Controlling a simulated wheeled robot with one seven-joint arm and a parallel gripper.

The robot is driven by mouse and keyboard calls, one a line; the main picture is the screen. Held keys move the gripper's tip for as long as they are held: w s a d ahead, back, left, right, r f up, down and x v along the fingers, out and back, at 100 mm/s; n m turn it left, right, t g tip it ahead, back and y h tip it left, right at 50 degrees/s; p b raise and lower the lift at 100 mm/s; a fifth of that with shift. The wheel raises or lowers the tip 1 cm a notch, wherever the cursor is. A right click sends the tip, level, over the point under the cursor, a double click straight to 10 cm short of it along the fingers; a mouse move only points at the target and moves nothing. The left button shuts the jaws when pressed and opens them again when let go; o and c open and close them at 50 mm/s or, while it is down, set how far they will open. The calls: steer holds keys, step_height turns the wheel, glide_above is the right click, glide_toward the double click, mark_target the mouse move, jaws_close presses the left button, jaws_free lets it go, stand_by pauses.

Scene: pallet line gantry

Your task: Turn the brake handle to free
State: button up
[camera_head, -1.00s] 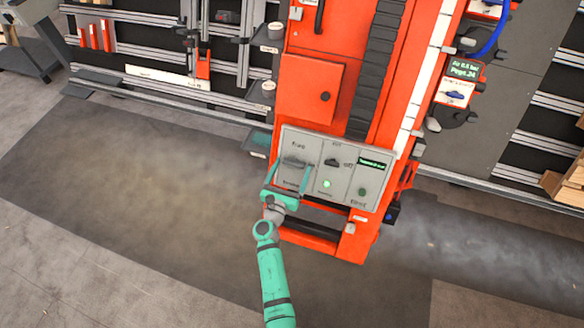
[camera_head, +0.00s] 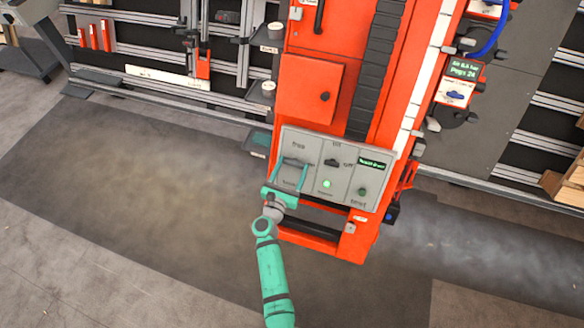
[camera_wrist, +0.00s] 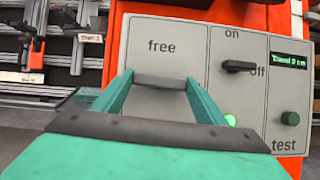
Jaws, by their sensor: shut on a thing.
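The grey control panel (camera_head: 345,150) sits low on the front of the red gantry column. The brake handle (camera_wrist: 160,82) is a short dark bar on the panel's left section, lying crosswise below the word "free". My green gripper (camera_head: 292,164) is at that left section, and its two fingers close on the handle from either end. The fingers also show in the wrist view (camera_wrist: 160,78). The handle is small and partly covered in the head view. The lower label of this section is hidden by my gripper in the wrist view.
Right of the handle are a black on/off knob (camera_wrist: 238,66), a small lit green screen (camera_wrist: 292,59), a glowing green lamp (camera_wrist: 230,120) and a green test button (camera_wrist: 290,118). A red door (camera_head: 308,88) is above the panel. Floor left of the column is clear.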

steer(key=m+h, duration=0.1)
steer(key=m, duration=0.1)
steer(key=m+g+h, duration=0.1)
steer(key=m, duration=0.1)
steer(key=m+h, duration=0.1)
steer(key=m, duration=0.1)
steer(key=shift+w+a+r+g, duration=0.15)
steer(key=shift+a+g, duration=0.1)
steer(key=shift+g, duration=0.15)
steer(key=m+g, duration=0.1)
steer(key=m, duration=0.2)
steer(key=m+g+h, duration=0.1)
steer(key=m, duration=0.2)
steer(key=shift+a+h, duration=0.1)
steer(key=shift+h, duration=0.2)
steer(key=m+g, duration=0.1)
steer(key=m, duration=0.1)
steer(key=m+g, duration=0.1)
steer(key=m, duration=0.1)
steer(key=shift+w+r+g, duration=0.1)
steer(key=shift+r+g, duration=0.05)
steer(key=shift+g, duration=0.15)
steer(key=shift+m+g, duration=1)
steer(key=shift+m, duration=1.2)
steer(key=o, duration=1.1)
steer(key=shift+c, duration=0.2)
steer(key=v, duration=1)
steer(key=shift+s+r, duration=0.25)
steer(key=shift+r, duration=0.2)
steer(key=shift+a, duration=0.15)
